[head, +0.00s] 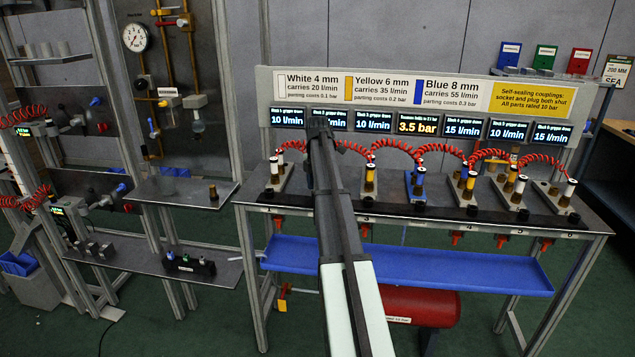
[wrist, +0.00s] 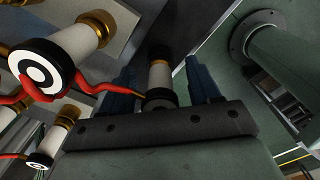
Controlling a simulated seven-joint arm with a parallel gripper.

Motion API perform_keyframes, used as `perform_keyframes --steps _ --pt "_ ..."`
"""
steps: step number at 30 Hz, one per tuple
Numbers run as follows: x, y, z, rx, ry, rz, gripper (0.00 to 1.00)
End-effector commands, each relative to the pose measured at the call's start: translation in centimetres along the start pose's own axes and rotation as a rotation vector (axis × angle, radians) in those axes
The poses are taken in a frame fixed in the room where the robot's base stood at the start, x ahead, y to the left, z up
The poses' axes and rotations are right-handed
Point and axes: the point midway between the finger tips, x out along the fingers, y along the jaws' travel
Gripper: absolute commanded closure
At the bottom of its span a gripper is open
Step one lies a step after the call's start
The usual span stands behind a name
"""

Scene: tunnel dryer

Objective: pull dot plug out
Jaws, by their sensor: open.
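My gripper (wrist: 162,72) is open in the wrist view, with one dark blue finger on each side of a pale plug (wrist: 160,76). This plug has a brass collar and a black end cap. The gripper's body partly covers the cap, and I see no mark on it. To the left, a larger-looking white plug (wrist: 87,44) has a ring-and-dot mark on its white and black end face, with a red hose beside it. Another plug with a round mark (wrist: 40,159) shows at lower left. In the head view my arm hides the gripper and the spot in front of it.
A bench (head: 400,215) carries a row of plugs in sockets, including a white one (head: 274,168), a blue one (head: 420,178) and a yellow one (head: 470,184). Red coiled hoses (head: 395,147) arch between them. A sign panel stands behind; a blue tray (head: 400,266) hangs below.

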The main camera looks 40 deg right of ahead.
Motion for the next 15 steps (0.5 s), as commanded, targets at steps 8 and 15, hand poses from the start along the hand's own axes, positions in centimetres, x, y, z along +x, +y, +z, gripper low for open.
perform_keyframes --steps 8,15 --pt "0.01 0.00 0.00 0.000 0.000 0.000 0.42" --pt "-0.01 0.00 0.00 0.000 0.000 0.000 0.65"
